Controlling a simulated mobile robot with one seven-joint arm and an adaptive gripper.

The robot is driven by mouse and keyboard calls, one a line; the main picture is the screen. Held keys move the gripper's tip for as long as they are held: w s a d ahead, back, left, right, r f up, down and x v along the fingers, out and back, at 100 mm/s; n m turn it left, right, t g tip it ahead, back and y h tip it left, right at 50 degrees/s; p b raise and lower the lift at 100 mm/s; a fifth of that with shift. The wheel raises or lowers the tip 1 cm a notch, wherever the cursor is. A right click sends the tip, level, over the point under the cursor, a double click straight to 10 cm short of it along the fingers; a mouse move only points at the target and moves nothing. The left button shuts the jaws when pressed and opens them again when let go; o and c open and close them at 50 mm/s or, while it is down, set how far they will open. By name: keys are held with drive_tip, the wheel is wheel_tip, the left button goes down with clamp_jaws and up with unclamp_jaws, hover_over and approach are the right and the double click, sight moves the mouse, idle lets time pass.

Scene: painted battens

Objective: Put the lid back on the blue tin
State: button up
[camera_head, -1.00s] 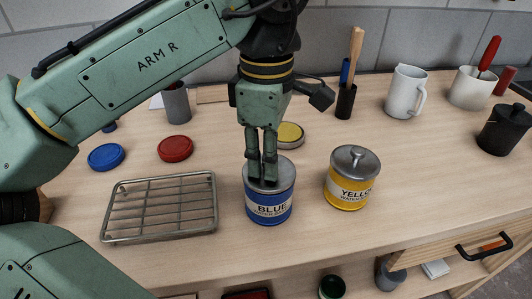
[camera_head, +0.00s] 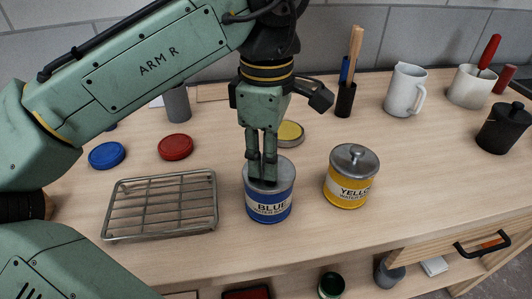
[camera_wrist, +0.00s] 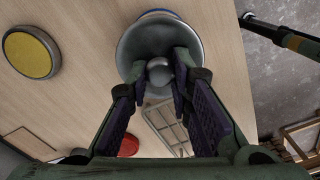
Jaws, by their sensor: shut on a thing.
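The blue tin (camera_head: 270,205) stands upright on the counter, its label reading BLUE. A grey metal lid (camera_head: 284,172) sits at its top; from the head view I cannot tell whether it is fully seated. My gripper (camera_head: 262,180) points down over the tin, its fingers at the lid. In the wrist view the lid (camera_wrist: 134,48) shows its round knob (camera_wrist: 159,71) between my fingertips, and my gripper (camera_wrist: 166,80) is shut on that knob. A thin blue edge of the tin (camera_wrist: 160,12) shows beyond the lid.
The yellow tin (camera_head: 347,192), with its own knobbed lid, stands to the right. A wire rack (camera_head: 160,205) lies to the left. Red (camera_head: 175,147), blue (camera_head: 106,154) and yellow (camera_head: 290,132) discs lie behind. A dark holder (camera_head: 345,100) and white jug (camera_head: 404,90) stand farther back.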

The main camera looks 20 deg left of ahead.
idle(0.9)
drive_tip(key=o, duration=1)
drive_tip(key=shift+o, duration=0.2)
drive_tip(key=o, duration=0.5)
drive_tip(key=shift+c, duration=0.2)
drive_tip(key=shift+r+p, duration=0.1)
drive_tip(key=shift+p, duration=0.2)
drive_tip(key=shift+r+p, duration=2.1)
drive_tip(key=shift+r, duration=1.3)
